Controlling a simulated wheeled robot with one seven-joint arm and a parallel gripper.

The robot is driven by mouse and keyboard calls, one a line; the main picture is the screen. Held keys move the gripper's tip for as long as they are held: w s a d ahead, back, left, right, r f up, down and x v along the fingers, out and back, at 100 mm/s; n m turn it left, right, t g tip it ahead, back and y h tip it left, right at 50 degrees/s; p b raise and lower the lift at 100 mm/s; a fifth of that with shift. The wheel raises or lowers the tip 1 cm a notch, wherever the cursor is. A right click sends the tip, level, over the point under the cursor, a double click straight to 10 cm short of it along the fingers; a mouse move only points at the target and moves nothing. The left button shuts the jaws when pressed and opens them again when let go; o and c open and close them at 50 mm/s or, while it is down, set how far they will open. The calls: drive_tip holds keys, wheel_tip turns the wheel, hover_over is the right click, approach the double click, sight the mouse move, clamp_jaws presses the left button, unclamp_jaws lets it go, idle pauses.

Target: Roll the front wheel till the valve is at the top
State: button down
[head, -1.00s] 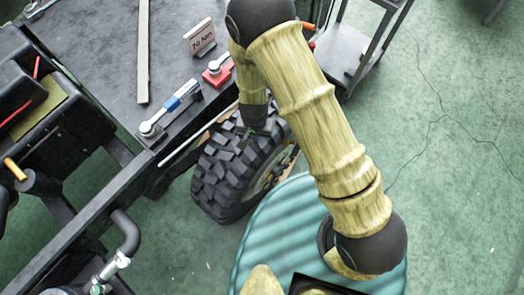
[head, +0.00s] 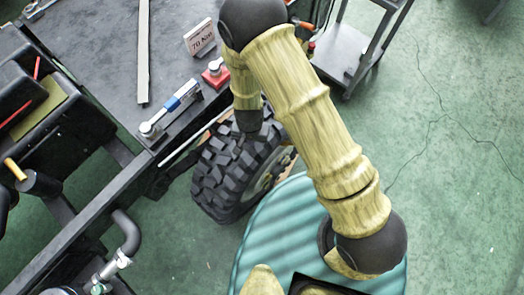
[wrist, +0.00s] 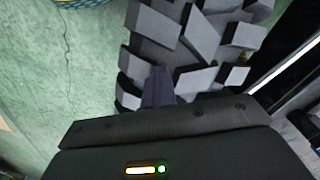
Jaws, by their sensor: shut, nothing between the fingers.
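The front wheel (head: 222,178) is a black tyre with chunky tread blocks, upright beside the chassis in the head view. Part of its rim (head: 265,184) shows on the right side; the arm hides some of the wheel's upper right. I cannot make out the valve in either view. My gripper (wrist: 157,86) is shut and empty, its dark fingers pointing at the tread blocks (wrist: 190,42) in the wrist view. In the head view it is over the top of the tyre; whether it touches the tread I cannot tell.
A chassis deck (head: 95,60) lies left of the wheel, carrying a blue-handled torque wrench (head: 175,103), a red block (head: 215,74) and a "70 Nm" sign (head: 200,38). A dark cart (head: 345,62) stands upper right. Green floor at the right is clear.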

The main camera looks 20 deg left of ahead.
drive_tip(key=shift+d+f, duration=0.15)
drive_tip(key=shift+w+r+p, duration=0.1)
drive_tip(key=shift+r+p, duration=0.65)
wheel_tip(320, 180, up, 7)
drive_tip(key=p, duration=0.5)
drive_tip(key=shift+f+p, duration=0.15)
drive_tip(key=shift+p, duration=0.15)
